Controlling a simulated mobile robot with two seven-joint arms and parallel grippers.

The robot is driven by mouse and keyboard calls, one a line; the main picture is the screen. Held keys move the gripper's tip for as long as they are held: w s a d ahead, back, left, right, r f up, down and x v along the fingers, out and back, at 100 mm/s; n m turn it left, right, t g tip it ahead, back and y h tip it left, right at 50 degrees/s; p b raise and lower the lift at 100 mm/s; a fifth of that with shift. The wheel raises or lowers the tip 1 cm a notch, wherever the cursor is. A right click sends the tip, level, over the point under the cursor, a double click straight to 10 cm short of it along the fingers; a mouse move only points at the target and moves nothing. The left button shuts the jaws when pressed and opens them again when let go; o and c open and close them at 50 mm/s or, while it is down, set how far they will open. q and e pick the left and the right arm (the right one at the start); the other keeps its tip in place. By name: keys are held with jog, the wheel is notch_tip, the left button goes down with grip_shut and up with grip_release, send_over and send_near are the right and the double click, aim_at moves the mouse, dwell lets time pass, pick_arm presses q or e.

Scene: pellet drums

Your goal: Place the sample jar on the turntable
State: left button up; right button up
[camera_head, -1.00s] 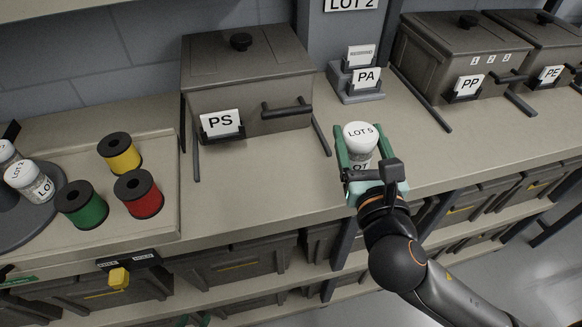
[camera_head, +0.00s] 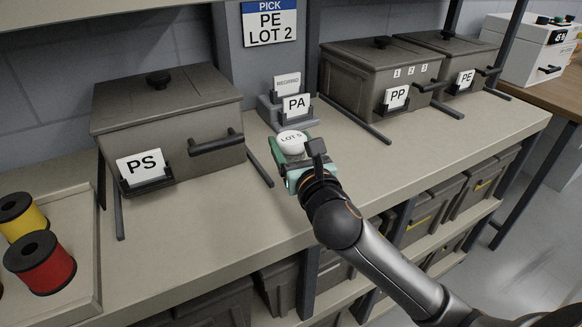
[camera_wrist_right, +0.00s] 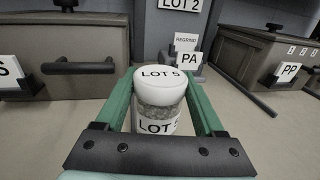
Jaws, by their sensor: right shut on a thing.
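My right gripper (camera_head: 292,158) is shut on the sample jar (camera_head: 291,140), a clear jar with a white lid marked LOT 5. In the right wrist view the jar (camera_wrist_right: 160,98) stands upright between the green fingers of the gripper (camera_wrist_right: 163,112), with grey pellets behind its label. The gripper hides the jar's lower part, so I cannot tell whether it touches the counter. The jar is over the counter in front of the PA sign. The turntable is not in view now. My left gripper is not in view.
A PS drum (camera_head: 168,125) stands on the counter (camera_head: 205,215) at left, PP (camera_head: 373,82) and PE (camera_head: 447,62) drums at right. A PA sign holder (camera_head: 287,107) is behind the jar. Yellow (camera_head: 20,215) and red (camera_head: 42,263) spools sit at far left. A sign (camera_head: 270,22) reads PICK PE LOT 2.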

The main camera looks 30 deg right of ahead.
aim_at(291, 157)
jog(key=shift+w+d+f, duration=0.25)
jog(key=shift+w+f, duration=0.3)
jog(key=shift+f, duration=0.2)
jog(key=f, duration=0.1)
jog(key=w+f+b, duration=0.1)
jog(key=f, duration=0.1)
jog(key=shift+d+f, duration=0.15)
jog(key=shift+d, duration=0.05)
jog(key=shift+s+f+b, duration=0.1)
jog(key=shift+f+b, duration=0.2)
jog(key=shift+f, duration=0.2)
jog(key=o, duration=1.5)
jog(key=shift+c, duration=0.2)
